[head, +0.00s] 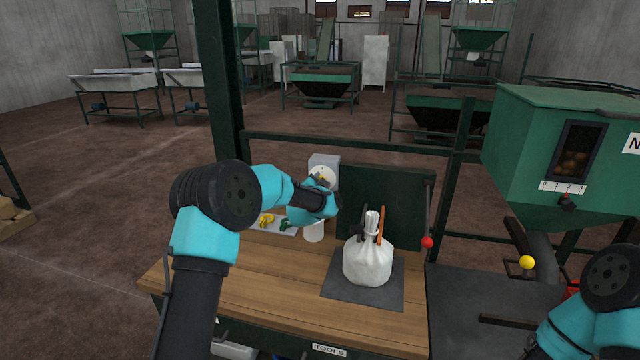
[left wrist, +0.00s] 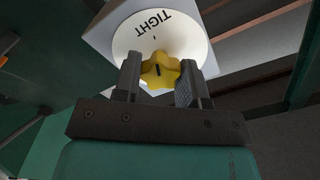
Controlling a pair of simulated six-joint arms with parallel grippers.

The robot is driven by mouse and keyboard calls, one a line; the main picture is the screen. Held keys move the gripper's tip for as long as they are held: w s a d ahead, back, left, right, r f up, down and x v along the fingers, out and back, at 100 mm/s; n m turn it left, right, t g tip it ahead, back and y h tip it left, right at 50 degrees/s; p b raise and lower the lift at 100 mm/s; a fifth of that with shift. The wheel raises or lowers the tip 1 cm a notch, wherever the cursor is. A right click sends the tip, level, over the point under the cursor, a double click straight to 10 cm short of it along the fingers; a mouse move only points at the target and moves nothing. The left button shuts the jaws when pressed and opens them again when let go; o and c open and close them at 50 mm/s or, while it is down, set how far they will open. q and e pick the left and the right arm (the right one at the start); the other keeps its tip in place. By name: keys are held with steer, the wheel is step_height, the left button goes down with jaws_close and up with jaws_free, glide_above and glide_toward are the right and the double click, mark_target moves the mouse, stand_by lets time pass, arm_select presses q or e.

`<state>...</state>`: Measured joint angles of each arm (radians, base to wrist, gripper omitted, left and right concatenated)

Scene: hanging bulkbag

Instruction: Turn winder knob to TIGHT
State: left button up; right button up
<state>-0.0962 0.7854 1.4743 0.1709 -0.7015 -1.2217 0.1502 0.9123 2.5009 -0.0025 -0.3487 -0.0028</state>
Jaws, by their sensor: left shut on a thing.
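The winder is a grey box with a round white dial (head: 318,173) at the back of the bench, partly hidden by my left gripper. In the left wrist view the white dial (left wrist: 190,30) carries the word TIGHT, and a yellow star-shaped knob (left wrist: 160,70) with a dark pointer mark sits at its middle. My left gripper (left wrist: 158,80) is shut on the yellow knob, one finger on each side. In the head view my left gripper (head: 325,186) reaches the dial. My right arm is at the lower right edge; its gripper is not in view.
A tied white bag (head: 368,262) stands on a dark mat (head: 340,290) on the wooden bench (head: 262,290). A tray with yellow and green pieces (head: 270,222) and a white cylinder (head: 314,232) lie below my left gripper. A green hopper (head: 540,150) stands at right.

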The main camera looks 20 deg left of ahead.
arm_select(q)
steer(key=shift+m, duration=0.6)
steer(key=o, duration=0.9)
steer(key=shift+s, duration=0.15)
steer(key=s, duration=1.7)
steer(key=shift+s+d, duration=0.1)
steer(key=shift+d, duration=0.05)
